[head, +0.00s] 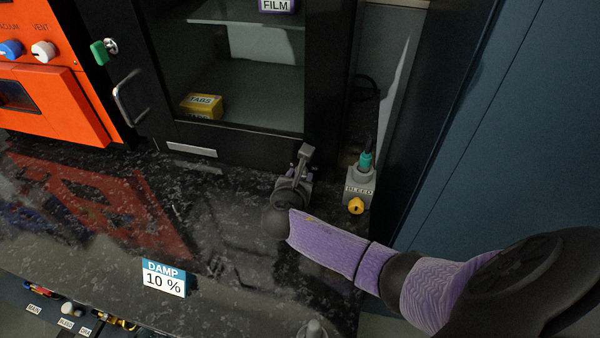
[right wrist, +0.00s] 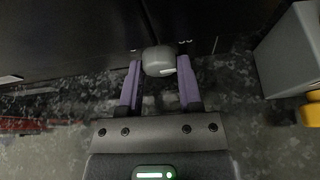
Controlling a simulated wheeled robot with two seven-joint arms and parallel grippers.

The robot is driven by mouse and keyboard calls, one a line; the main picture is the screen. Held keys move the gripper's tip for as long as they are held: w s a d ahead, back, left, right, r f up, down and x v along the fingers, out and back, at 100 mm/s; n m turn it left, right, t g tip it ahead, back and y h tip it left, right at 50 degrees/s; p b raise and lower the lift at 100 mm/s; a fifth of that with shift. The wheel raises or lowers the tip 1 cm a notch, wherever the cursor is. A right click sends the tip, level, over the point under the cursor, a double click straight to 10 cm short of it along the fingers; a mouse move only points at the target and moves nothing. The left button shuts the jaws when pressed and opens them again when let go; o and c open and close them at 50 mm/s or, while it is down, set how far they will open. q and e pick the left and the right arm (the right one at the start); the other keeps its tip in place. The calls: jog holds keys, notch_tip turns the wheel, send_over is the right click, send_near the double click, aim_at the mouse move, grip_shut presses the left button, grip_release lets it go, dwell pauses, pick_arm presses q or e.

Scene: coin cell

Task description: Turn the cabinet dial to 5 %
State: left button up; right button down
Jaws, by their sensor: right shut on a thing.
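The cabinet dial (right wrist: 158,58) is a grey knob with a small white mark, low on the front of the dark cabinet (head: 225,148). In the right wrist view it sits between the two purple fingers of my right gripper (right wrist: 160,70), which is shut on it. In the head view my right gripper (head: 304,160) reaches the cabinet's lower right front, and the dial and its scale cannot be made out there. My left gripper is not in view.
An orange machine (head: 55,105) is at the left. A yellow TABS box (head: 202,106) lies inside the cabinet. The dark counter (head: 225,235) is mostly clear.

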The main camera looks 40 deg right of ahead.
jog(key=shift+r+n+g+h+p, duration=0.2)
jog(key=shift+n+g+h+p, duration=0.2)
jog(key=shift+n+p, duration=0.5)
jog(key=shift+w+a+f+n+g+h+p, duration=0.15)
jog(key=shift+n+g+h+p, duration=0.25)
jog(key=shift+n+p, duration=0.25)
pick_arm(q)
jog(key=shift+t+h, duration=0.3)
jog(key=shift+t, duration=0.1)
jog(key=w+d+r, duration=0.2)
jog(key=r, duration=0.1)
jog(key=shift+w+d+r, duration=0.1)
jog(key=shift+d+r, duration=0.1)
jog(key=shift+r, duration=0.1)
pick_arm(e)
jog(key=shift+n, duration=0.35)
jog(key=shift+f, duration=0.1)
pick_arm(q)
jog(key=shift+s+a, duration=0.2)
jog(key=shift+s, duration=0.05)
pick_arm(e)
jog(key=shift+c, duration=1.4)
grip_release()
